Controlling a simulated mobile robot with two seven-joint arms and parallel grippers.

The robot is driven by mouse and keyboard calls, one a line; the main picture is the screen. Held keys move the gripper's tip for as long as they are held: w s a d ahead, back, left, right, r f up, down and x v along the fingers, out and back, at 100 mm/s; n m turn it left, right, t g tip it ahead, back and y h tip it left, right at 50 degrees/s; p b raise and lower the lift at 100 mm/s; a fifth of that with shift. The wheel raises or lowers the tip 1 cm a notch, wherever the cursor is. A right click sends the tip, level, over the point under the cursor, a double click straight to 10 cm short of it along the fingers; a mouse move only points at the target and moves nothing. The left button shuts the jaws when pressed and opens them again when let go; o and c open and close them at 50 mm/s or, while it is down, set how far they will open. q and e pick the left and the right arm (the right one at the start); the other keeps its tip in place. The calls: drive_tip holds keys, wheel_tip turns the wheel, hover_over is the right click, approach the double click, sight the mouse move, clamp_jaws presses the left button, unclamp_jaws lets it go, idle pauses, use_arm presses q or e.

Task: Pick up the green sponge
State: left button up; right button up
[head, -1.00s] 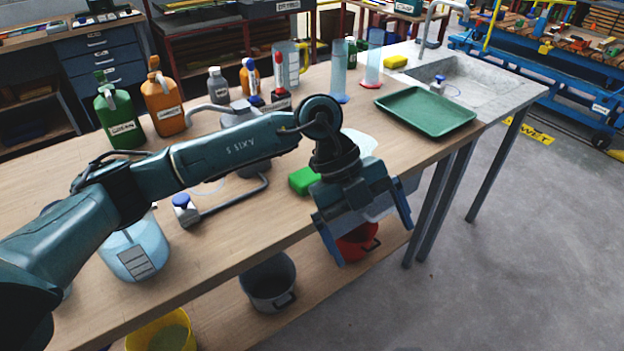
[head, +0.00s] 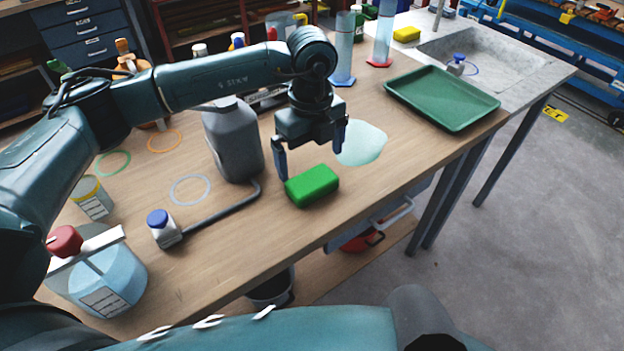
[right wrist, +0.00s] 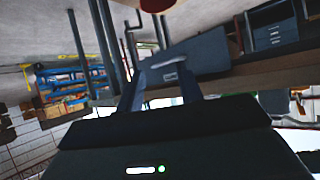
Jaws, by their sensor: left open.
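The green sponge (head: 313,187) lies on the wooden workbench (head: 225,255), near its front edge. My left gripper (head: 311,163) is open and points down just above and behind the sponge, one finger by its left end, the other behind its right side. I cannot tell whether a finger touches it. My right gripper (right wrist: 160,74) shows in the right wrist view with its two fingers apart and nothing clearly between them, below the bench level.
A pale puddle (head: 361,143) lies right of the sponge. A grey jug (head: 233,142) stands to its left, with a bent grey rod (head: 222,212) in front. A green tray (head: 443,97) lies at the right. A grey drawer with a handle (head: 398,212) hangs under the bench.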

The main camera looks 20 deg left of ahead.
sight(312, 179)
use_arm(q)
drive_tip(key=f, duration=0.2)
drive_tip(key=f+p, duration=0.1)
drive_tip(key=f, duration=0.4)
drive_tip(key=shift+w+f, duration=0.25)
drive_tip(key=shift+f, duration=0.1)
drive_tip(key=c, duration=0.7)
drive_tip(key=shift+r, duration=0.1)
